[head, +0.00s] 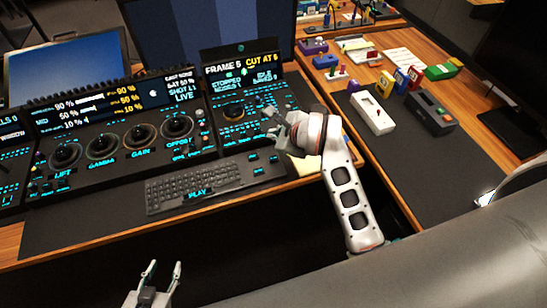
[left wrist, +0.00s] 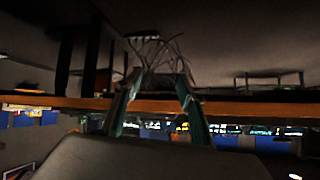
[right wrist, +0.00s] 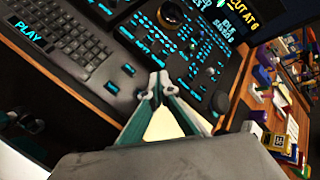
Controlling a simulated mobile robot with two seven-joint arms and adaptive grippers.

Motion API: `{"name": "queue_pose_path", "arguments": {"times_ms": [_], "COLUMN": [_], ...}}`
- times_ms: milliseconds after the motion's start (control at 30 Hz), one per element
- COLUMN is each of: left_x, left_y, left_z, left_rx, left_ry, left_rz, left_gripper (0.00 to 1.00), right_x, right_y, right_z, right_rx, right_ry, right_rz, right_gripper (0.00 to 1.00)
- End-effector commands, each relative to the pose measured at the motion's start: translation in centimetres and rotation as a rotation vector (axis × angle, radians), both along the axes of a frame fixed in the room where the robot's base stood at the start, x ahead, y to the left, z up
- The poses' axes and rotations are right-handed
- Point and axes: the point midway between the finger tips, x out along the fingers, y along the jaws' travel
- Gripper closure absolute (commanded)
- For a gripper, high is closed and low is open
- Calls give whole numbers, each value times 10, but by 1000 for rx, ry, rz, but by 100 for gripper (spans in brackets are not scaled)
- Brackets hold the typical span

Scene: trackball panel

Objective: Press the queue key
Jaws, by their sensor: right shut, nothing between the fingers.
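The panel (head: 226,112) with lit cyan keys stands right of the colour panel, below a display (head: 240,68) reading "FRAME 5 CUT AT 6" and "STOPPED". I cannot read which key is the queue key. My right gripper (head: 272,122) is shut and empty at the panel's lower right. In the right wrist view its fingertips (right wrist: 159,80) are over the panel's lower edge, and I cannot tell if they touch. The panel's keys (right wrist: 180,40) lie beyond the tips. My left gripper (head: 163,266) is open and empty, low in front of the desk; its fingers also show in the left wrist view (left wrist: 158,84).
A keyboard (head: 195,180) marked "PLAY" lies in front of the panels. The colour panel (head: 120,140) with several large knobs is at left. A white box (head: 372,112) and a dark box (head: 430,112) lie on the right desk mat. A monitor (head: 200,35) stands behind.

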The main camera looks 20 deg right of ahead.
Motion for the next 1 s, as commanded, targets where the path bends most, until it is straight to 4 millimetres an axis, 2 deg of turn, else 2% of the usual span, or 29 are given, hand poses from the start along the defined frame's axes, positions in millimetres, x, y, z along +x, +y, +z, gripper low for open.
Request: {"name": "queue_pose_path", "arguments": {"times_ms": [267, 367, 500, 700, 1000], "left_x": [1, 4, 12, 16, 10], "left_y": [-6, -13, -29, -28, -24], "left_z": [-5, -10, -2, -11, -22], "left_rx": [-11, -24, -47, -44, -34], "left_ry": [-6, -18, -57, -65, -46], "left_rz": [-1, -7, -30, -33, -33], "left_gripper": [60, 60, 60, 60, 60], "right_x": [-1, 0, 0, 0, 0], "right_y": [0, 0, 0, -1, 0], "right_z": [-36, -52, -68, -80, -82], "right_rx": [2, 2, -1, -1, -1], "right_ry": [3, 2, 1, 0, 0], "right_rz": [-2, -2, -1, -1, -1], "right_gripper": [100, 100, 100, 100, 100]}}
